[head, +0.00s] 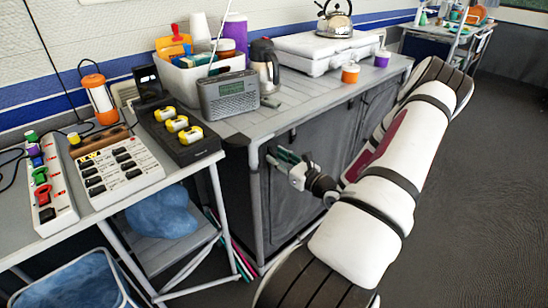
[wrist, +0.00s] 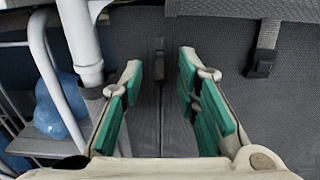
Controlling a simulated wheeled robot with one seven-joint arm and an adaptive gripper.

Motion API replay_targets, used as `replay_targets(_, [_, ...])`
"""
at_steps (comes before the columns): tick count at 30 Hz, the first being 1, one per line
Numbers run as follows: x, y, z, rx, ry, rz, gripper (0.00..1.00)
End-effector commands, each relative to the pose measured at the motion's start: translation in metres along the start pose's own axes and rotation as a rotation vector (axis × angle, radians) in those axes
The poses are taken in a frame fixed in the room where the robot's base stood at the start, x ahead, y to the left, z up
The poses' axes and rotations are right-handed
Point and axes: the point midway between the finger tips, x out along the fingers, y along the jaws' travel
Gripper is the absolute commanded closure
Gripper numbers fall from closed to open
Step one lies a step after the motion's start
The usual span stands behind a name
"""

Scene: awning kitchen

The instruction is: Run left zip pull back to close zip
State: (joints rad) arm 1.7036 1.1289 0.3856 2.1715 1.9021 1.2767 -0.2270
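My gripper (wrist: 160,64) is open in the wrist view, its two green-padded fingers apart with nothing held between them. A small dark tab that looks like the zip pull (wrist: 158,50) shows between and beyond the fingertips, against the grey fabric front (wrist: 215,30). A vertical seam, seemingly the zip line (wrist: 160,110), runs below it between the fingers. I cannot tell whether the fingers touch the fabric. In the head view my gripper (head: 284,158) is in front of the dark fabric front (head: 285,210) under the counter. The zip pull cannot be made out there.
A white frame post (wrist: 82,40) stands left of my gripper. A strap with a black buckle (wrist: 262,63) hangs at right. Above is the counter (head: 270,122) with a radio (head: 230,95). A blue bag (head: 160,212) lies on a low shelf at left. The floor (head: 480,190) at right is clear.

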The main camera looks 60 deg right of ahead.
Motion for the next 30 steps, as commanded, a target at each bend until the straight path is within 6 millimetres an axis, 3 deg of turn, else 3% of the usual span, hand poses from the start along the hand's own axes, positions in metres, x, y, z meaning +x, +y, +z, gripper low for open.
replay_targets(6, [0.017,0.0,0.0,0.001,0.0,0.0,0.71])
replay_targets(15, [0.019,0.0,0.0,0.001,0.0,0.0,0.71])
replay_targets(19, [0.019,0.0,0.0,0.001,0.0,0.0,0.98])
replay_targets(20, [0.019,0.0,0.0,0.0,0.0,0.0,1.0])
replay_targets(30, [0.019,0.0,-0.004,0.001,0.0,0.0,1.0])
